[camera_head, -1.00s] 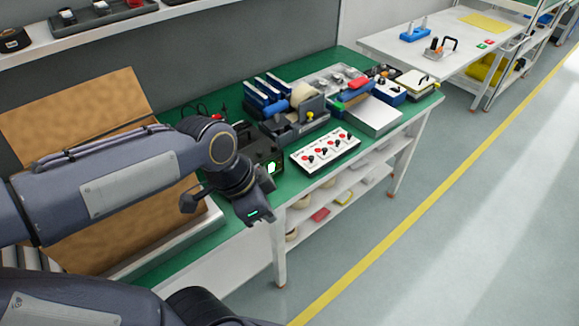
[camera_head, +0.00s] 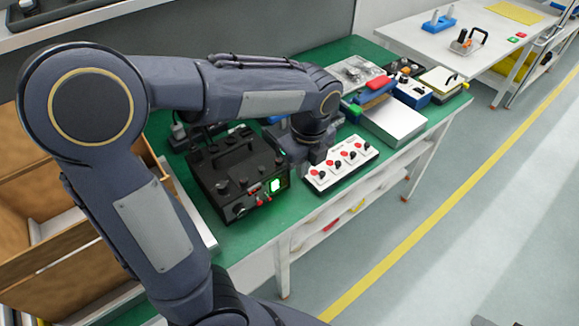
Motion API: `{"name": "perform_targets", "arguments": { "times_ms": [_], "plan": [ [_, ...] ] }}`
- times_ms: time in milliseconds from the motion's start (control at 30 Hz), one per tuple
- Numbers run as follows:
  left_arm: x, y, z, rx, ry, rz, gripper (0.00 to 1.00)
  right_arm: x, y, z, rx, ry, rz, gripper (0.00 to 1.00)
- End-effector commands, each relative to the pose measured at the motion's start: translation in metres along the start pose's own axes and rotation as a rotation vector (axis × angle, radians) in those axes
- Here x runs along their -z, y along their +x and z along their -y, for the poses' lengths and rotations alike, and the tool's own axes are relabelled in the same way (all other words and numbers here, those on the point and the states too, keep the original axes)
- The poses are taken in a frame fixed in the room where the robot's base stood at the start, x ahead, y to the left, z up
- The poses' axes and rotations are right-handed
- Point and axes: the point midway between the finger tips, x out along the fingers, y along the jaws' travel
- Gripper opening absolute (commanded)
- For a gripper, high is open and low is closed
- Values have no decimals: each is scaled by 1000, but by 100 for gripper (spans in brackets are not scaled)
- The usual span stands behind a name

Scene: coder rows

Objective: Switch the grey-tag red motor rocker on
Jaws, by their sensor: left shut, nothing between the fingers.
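A white switch panel (camera_head: 341,172) lies on the green bench top near its front edge. It carries a row of several red rockers or knobs with small dark parts beside them. The tags are too small for me to tell which one is grey, and I cannot tell the rocker positions. My left gripper (camera_head: 316,157) is shut and empty, pointing down at the back left part of the panel. It hides that corner, and I cannot tell whether it touches the panel. My right gripper is not in view.
A black instrument box (camera_head: 236,176) with a lit green display stands left of the panel. A flat grey box (camera_head: 394,122) lies behind and right, with blue, red and green items near it. Cardboard boxes (camera_head: 30,240) stand at the left.

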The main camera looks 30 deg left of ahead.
Motion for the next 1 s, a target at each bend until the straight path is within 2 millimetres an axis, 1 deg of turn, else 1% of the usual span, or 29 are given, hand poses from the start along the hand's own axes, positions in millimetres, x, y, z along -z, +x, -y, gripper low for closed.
{"name": "perform_targets", "arguments": {
  "times_ms": [300, 433, 567, 900, 933, 1000],
  "plan": [
    [0, 1, 0, -1, 0, 0, 0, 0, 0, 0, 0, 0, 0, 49],
    [0, 10, -1, -5, 0, 0, 0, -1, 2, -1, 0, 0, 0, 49],
    [0, 30, -1, -6, 0, 0, 0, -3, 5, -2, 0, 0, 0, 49],
    [0, 103, -1, -7, -1, 0, 0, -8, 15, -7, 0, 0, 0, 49],
    [-2, 106, -1, -5, -3, 1, 0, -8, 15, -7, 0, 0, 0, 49],
    [-16, 105, 0, -1, -7, 0, 0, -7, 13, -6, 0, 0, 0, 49]
  ]
}}
